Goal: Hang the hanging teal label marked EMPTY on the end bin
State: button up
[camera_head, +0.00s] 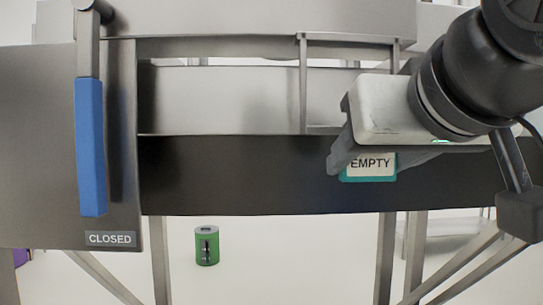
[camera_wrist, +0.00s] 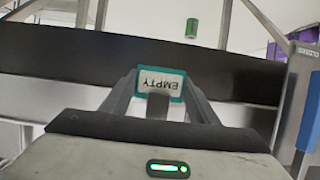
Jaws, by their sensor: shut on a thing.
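The teal label marked EMPTY (camera_head: 371,166) is in front of a dark horizontal band at the right in the head view. My gripper (camera_head: 350,160) is shut on the label, and the gripper body hides its upper part. In the wrist view the label (camera_wrist: 161,82) appears upside down between my two fingers (camera_wrist: 160,97). I cannot tell whether the label touches the dark band (camera_head: 240,175) behind it. I cannot make out which part is the end bin.
A grey panel with a blue handle (camera_head: 90,150) and a CLOSED plate (camera_head: 110,239) stands at the left. A green canister (camera_head: 206,246) stands on the floor below. Metal legs (camera_head: 385,255) support the structure. The dark band's front is clear between panel and gripper.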

jog(key=r+x, duration=0.1)
jog(key=x, duration=0.6)
jog(key=shift+w, duration=0.25)
dwell(0.4)
jog(key=o, duration=1)
